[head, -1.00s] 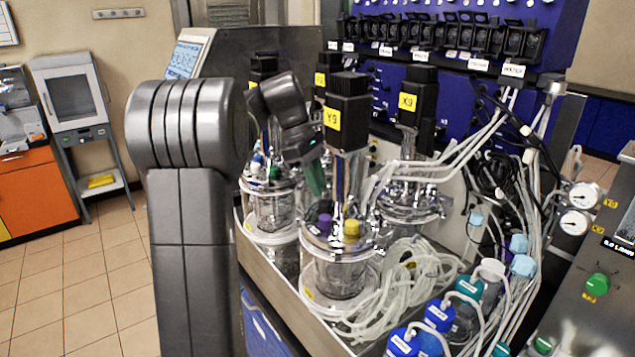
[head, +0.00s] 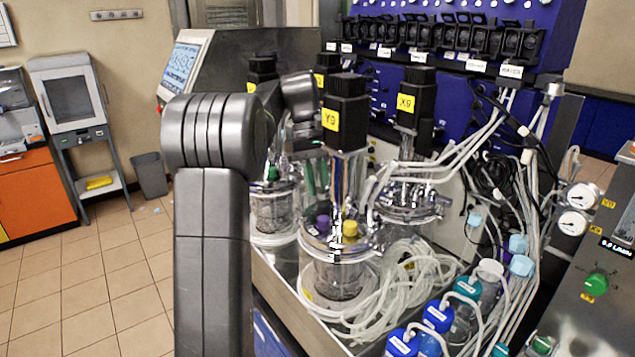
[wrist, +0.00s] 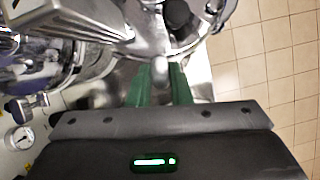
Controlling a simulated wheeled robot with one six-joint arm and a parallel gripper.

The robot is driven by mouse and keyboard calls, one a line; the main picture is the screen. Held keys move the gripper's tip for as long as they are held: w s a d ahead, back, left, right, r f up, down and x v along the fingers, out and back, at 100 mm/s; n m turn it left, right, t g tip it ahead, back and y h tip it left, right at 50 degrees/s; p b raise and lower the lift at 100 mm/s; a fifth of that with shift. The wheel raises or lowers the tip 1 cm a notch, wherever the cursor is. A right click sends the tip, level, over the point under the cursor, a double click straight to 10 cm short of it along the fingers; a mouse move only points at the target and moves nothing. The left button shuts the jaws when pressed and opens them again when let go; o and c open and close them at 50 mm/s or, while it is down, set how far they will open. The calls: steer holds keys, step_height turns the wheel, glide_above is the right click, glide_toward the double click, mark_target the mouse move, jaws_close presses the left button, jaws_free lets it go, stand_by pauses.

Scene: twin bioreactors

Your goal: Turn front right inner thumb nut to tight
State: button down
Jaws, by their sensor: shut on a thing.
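My gripper's green fingers (wrist: 160,84) reach toward a metal vessel lid (wrist: 190,45) in the wrist view. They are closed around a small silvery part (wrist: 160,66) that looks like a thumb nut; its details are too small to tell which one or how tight. In the head view the green fingers (head: 314,178) stand just left of the metal column under the motor marked Y9 (head: 345,112). The glass vessel below that motor (head: 338,270) has purple and yellow caps on its lid. The nut is hidden in the head view.
Another vessel (head: 272,210) stands behind on the left, and one under the motor marked X9 (head: 407,205) on the right. Coiled clear tubing (head: 400,290) and blue-capped bottles (head: 438,315) crowd the right front. The tiled floor (head: 100,270) at left is open.

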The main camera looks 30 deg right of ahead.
steer(key=shift+r, duration=0.1)
stand_by(0.3)
steer(key=c, duration=1.3)
jaws_free()
